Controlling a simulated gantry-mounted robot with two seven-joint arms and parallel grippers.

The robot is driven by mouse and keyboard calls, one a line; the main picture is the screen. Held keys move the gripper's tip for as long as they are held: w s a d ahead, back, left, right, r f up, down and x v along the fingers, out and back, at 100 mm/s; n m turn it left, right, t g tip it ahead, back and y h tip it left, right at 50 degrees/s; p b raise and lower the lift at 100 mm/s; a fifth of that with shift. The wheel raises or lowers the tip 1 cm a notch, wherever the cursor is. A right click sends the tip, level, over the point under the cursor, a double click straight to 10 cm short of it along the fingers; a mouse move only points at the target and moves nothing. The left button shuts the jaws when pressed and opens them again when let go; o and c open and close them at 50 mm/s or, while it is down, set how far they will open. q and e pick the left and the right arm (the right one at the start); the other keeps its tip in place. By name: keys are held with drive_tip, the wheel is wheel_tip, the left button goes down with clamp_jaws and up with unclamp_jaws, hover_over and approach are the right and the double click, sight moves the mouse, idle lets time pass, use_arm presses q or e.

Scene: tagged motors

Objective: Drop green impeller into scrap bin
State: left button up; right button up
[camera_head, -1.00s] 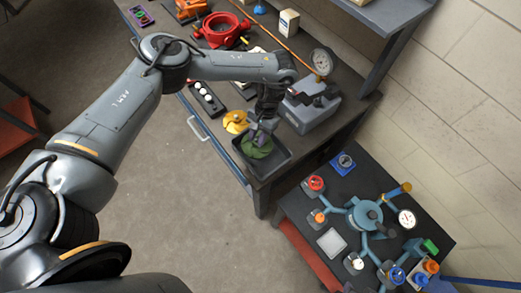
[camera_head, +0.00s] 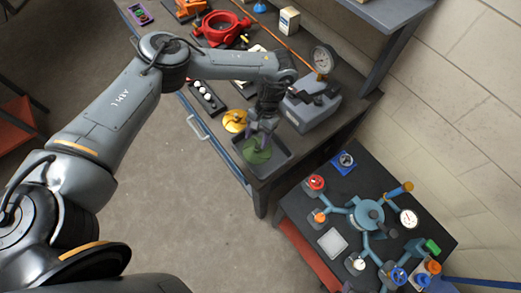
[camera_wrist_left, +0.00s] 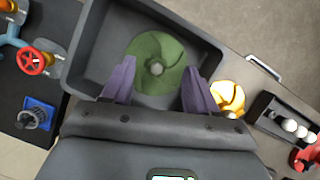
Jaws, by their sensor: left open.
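The green impeller (camera_head: 257,156) is a round, bladed disc with a central hub. It lies inside the dark grey scrap bin (camera_head: 281,152) at the front corner of the workbench. My left gripper (camera_head: 262,138) is open just above the impeller, pointing down into the bin. In the left wrist view, the two purple fingers (camera_wrist_left: 158,78) stand on either side of the impeller (camera_wrist_left: 158,52), and the bin's wall (camera_wrist_left: 88,45) shows around it. Whether a fingertip still touches the impeller's edge is hard to tell. My right gripper is out of view.
A yellow impeller (camera_head: 234,121) lies beside the bin. A grey box with a dial gauge (camera_head: 321,60) stands behind it, and a black tray with white balls (camera_head: 208,98) to the left. A lower table with a blue valve assembly (camera_head: 366,213) is at right.

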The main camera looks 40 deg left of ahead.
use_arm(q)
drive_tip(key=p+v, duration=0.1)
drive_tip(key=v, duration=1)
drive_tip(key=shift+s+d, duration=0.1)
